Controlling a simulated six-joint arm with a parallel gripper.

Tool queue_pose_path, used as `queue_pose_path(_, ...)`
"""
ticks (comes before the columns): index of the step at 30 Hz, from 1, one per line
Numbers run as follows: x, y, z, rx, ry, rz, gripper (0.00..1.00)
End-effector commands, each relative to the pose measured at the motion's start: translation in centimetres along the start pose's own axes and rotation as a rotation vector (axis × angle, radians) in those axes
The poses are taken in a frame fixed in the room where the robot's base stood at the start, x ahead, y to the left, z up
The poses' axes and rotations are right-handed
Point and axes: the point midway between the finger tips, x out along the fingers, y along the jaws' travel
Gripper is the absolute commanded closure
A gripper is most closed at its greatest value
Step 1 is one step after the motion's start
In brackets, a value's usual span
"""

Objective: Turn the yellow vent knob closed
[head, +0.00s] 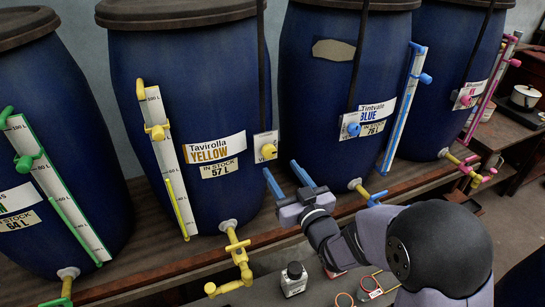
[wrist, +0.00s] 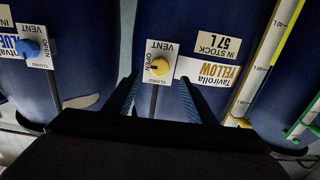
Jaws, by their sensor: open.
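The yellow vent knob (head: 268,150) sits on a small white plate on the right side of the blue Tavirolla YELLOW barrel (head: 185,95). In the wrist view, which is upside down, the knob (wrist: 159,67) is round and yellow. Its plate (wrist: 152,50) reads VENT and OPEN, with small lettering below the knob. I cannot tell clearly which way the knob points. My gripper (head: 283,168) is open and empty, just below and right of the plate in the head view. In the wrist view the fingers (wrist: 158,86) stand either side of the plate's lower part, apart from the knob.
A yellow tap (head: 238,255) juts out below the yellow barrel. A yellow-marked gauge (head: 168,160) runs down its left side.

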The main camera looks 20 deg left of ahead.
Motion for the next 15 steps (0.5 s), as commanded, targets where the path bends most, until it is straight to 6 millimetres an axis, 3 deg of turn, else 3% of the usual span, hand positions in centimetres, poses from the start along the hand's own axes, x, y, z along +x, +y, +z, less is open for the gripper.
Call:
queue_pose_path(8,0.6,0.0,-0.2,0.007,0.004,0.000,0.49)
queue_pose_path(15,3.0,0.0,-0.3,0.006,0.002,-0.001,0.49)
